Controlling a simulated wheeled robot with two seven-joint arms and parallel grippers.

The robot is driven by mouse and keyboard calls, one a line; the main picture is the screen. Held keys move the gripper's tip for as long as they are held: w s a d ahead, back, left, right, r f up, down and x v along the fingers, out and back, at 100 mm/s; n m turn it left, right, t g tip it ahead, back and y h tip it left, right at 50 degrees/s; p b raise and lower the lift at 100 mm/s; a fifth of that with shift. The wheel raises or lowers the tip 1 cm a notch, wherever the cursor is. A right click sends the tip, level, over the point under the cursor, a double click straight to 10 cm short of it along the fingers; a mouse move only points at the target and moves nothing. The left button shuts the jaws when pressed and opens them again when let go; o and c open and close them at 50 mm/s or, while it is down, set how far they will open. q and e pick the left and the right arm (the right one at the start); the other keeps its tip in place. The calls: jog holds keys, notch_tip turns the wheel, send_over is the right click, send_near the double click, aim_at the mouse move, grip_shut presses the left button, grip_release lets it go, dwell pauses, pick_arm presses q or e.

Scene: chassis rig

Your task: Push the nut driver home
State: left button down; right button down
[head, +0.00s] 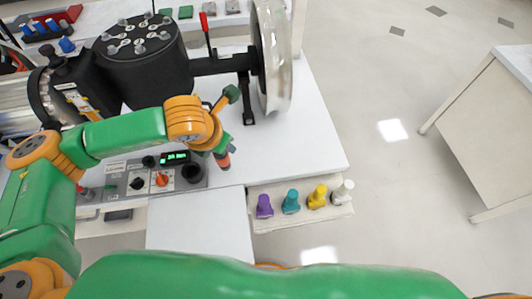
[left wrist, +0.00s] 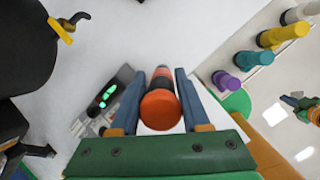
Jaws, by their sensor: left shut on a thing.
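My left gripper (head: 226,146) is over the white bench top, near its front edge. In the left wrist view (left wrist: 160,100) its two blue fingers are shut on an orange-capped tool (left wrist: 160,110) with a dark band, apparently the nut driver. In the head view its orange-red end (head: 223,160) shows below the fingers; whether it touches the bench is unclear. My right gripper (left wrist: 302,106) seems to show small at the right of the left wrist view, and its jaws are too small to judge. The head view shows only part of my right arm.
A shelf (head: 340,209) at the bench front holds purple (head: 264,206), teal (head: 290,202), yellow (head: 317,197) and white (head: 342,192) knobbed pieces. A control box (head: 155,176) lies left of the gripper. A black hub (head: 143,60) and large metal wheel (head: 272,55) stand behind.

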pick_arm(q)
jog(key=a+r+n+g, duration=0.1)
jog(key=a+r+n, duration=0.2)
jog(key=a+n, duration=0.1)
jog(key=a+r+n+g+y, duration=0.1)
jog(key=a+r+n, duration=0.2)
jog(key=a, duration=0.4)
jog(key=shift+w+a+n, duration=0.25)
jog(key=shift+w+n, duration=0.05)
jog(key=shift+n, duration=0.2)
jog(key=shift+r, duration=0.15)
notch_tip(320, 180, down, 4)
jog(key=b, duration=0.4)
jog(key=shift+s, duration=0.1)
jog(key=shift+f+b, duration=2.3)
jog(key=shift+b, duration=0.1)
dwell(0.4)
jog(key=shift+d, duration=0.1)
jog(key=shift+c, duration=1.5)
grip_release()
